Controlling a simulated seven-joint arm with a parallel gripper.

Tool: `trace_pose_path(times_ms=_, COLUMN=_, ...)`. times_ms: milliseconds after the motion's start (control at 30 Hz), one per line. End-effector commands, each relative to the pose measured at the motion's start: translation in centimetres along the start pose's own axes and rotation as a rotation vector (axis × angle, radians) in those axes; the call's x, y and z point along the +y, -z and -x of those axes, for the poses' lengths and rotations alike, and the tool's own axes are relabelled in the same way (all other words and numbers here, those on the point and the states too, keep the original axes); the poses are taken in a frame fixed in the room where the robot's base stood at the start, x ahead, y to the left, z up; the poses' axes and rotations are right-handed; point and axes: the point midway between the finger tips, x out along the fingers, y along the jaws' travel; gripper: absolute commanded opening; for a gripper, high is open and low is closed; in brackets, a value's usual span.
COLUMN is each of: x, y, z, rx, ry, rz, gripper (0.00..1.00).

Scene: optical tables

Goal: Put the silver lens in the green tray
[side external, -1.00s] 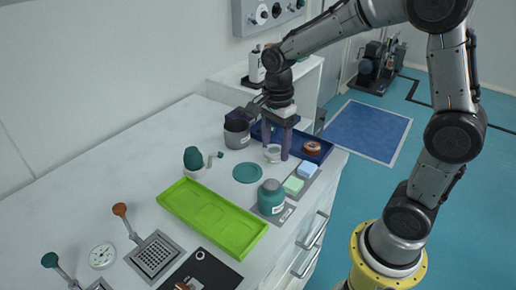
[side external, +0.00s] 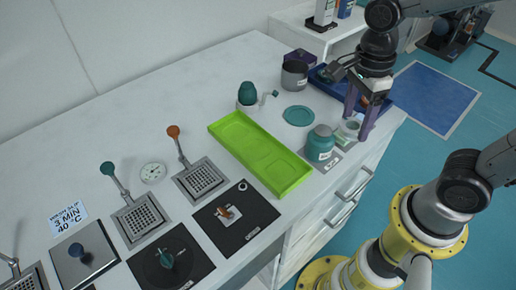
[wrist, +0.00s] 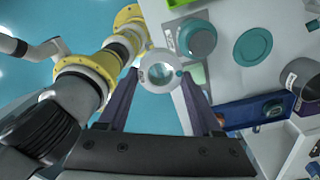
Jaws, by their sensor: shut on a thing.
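The silver lens (wrist: 160,70) is a pale metallic ring with a clear middle, held between my fingertips in the wrist view. In the side external view the lens (side external: 351,128) shows between the purple fingers of my gripper (side external: 356,129), near the counter's front edge and right of the teal jar. My gripper (wrist: 161,75) is shut on it. Its height above the counter is hard to tell. The green tray (side external: 260,152) lies flat and empty on the counter, left of the teal jar. Only a sliver of green shows at the wrist view's top edge.
A teal lidded jar (side external: 320,144) stands between my gripper and the tray. A teal disc (side external: 298,115), a grey pot (side external: 294,74) and a dark blue tray (side external: 384,104) are behind. A black plate (side external: 236,218) lies in front of the green tray.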

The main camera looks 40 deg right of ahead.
Motion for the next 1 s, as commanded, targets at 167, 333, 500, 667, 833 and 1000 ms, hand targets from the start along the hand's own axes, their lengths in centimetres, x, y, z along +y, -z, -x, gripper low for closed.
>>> trace_pose_path(times_ms=167, x=3.8, y=-1.9, z=0.2, rx=-0.004, ry=0.014, rz=0.096, gripper=0.01)
trace_pose_path(times_ms=333, x=5.5, y=-2.8, z=0.5, rx=-0.012, ry=0.027, rz=0.187, gripper=0.01)
trace_pose_path(times_ms=500, x=5.5, y=-3.8, z=0.3, rx=-0.013, ry=0.029, rz=0.217, gripper=0.01)
trace_pose_path(times_ms=667, x=3.5, y=-6.0, z=-0.9, rx=-0.012, ry=0.028, rz=0.218, gripper=0.01)
trace_pose_path(times_ms=833, x=1.0, y=-8.8, z=-2.5, rx=-0.012, ry=0.028, rz=0.218, gripper=0.01)
trace_pose_path(times_ms=1000, x=-1.1, y=-11.2, z=-4.8, rx=-0.011, ry=0.026, rz=0.217, gripper=0.01)
